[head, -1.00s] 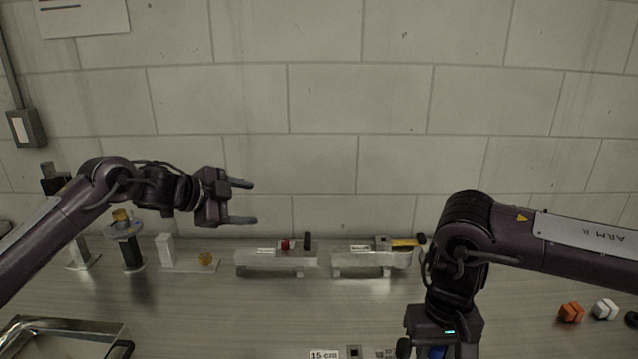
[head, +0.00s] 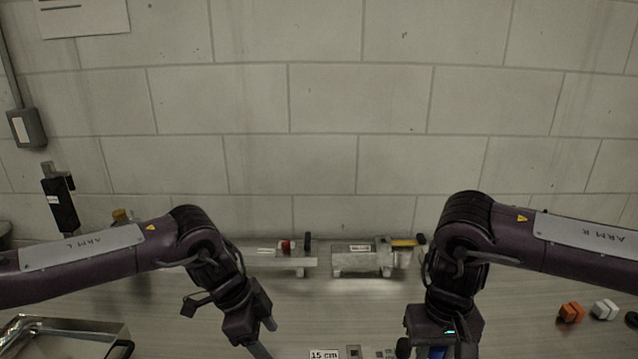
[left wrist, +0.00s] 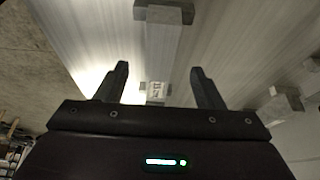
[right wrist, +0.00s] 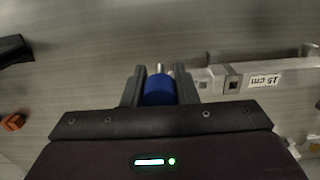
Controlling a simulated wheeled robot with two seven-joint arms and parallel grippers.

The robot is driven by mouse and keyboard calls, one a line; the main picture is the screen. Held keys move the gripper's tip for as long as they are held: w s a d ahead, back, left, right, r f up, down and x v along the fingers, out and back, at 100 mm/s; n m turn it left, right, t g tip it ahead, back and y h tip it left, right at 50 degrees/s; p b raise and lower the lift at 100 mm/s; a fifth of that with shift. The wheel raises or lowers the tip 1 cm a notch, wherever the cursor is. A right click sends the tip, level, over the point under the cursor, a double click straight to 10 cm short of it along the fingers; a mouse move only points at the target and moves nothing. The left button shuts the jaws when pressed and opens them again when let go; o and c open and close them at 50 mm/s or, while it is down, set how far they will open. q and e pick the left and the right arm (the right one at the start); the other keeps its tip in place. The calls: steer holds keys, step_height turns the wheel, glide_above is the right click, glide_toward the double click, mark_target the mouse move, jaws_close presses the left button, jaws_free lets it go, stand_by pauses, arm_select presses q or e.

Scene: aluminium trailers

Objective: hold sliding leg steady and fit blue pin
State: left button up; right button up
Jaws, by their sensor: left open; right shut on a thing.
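The blue pin (right wrist: 158,90) is between the fingers of my right gripper (right wrist: 160,72), which is shut on it. Its bare metal tip points away from the palm, towards a metal part with a "15 cm" label (right wrist: 264,80) and a square hole (right wrist: 232,84). The tip looks close to that part's left end; I cannot tell whether it touches. This labelled part seems to be the sliding leg; in the head view only its top shows (head: 354,352) at the bottom edge. My left gripper (head: 267,338) is open, pointing down left of it. In the left wrist view, the label (left wrist: 156,90) shows between the open fingers.
Two metal fixtures stand by the wall, one with a red knob (head: 285,246), one with a yellow piece (head: 403,242). An orange block (head: 571,312) and a white block (head: 605,309) lie at the right. A metal frame (head: 65,325) lies front left.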

arm_select(q)
steer(key=x, duration=0.9)
steer(key=shift+d+f, duration=0.15)
steer(key=shift+f, duration=0.15)
steer(key=c, duration=1.2)
steer(key=shift+w+r, duration=0.1)
steer(key=shift+c, duration=0.5)
arm_select(e)
steer(key=shift+w, duration=0.1)
